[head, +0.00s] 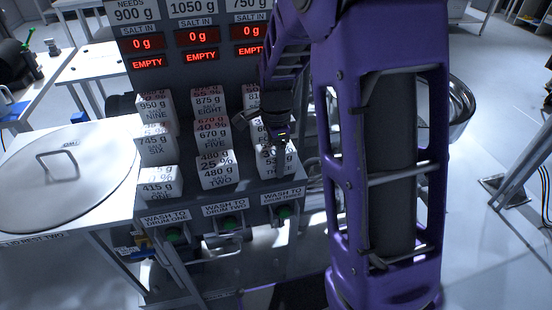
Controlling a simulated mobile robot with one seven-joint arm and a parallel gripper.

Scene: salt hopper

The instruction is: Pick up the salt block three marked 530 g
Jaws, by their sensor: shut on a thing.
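Salt block three (275,163) is a white block at the right end of the front row on the grey stand. Its face shows "53", with the rest of the marking partly hidden. My gripper (273,146) is above it and shut on its upper part. The fingertips are small and dark, so the exact grip is hard to see. I cannot tell whether the block touches the shelf. Block two, marked 480 g (217,172), stands just to its left. A block (258,131) behind it is partly hidden by my arm.
Block one, marked 415 g (161,186), stands at the front left, with several more blocks behind. A display panel (190,75) above reads 0 g and EMPTY. Green wash buttons (228,222) sit below the shelf. A round lid (70,165) lies on the left table.

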